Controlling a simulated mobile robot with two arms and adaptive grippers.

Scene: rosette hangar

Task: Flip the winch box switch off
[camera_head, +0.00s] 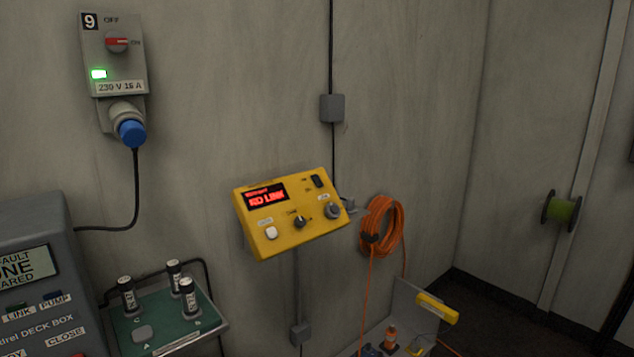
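A yellow control box (290,243) is mounted on the wall in the middle of the view. Its red display (266,197) is lit and seems to read "NO LINK", with a smaller line above it. A small black rocker switch (317,181) sits at its upper right; its on or off position is too small to tell. A white button (271,232), a small black knob (299,221) and a larger round grey part (333,211) are along its lower face. Neither of my grippers is in view.
A wall socket unit (115,62) with a red rotary switch and lit green lamp is upper left, with a blue plug (132,133). A grey deck box (35,225) and green tray (188,329) stand lower left. An orange cable coil (381,229) hangs right of the yellow box.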

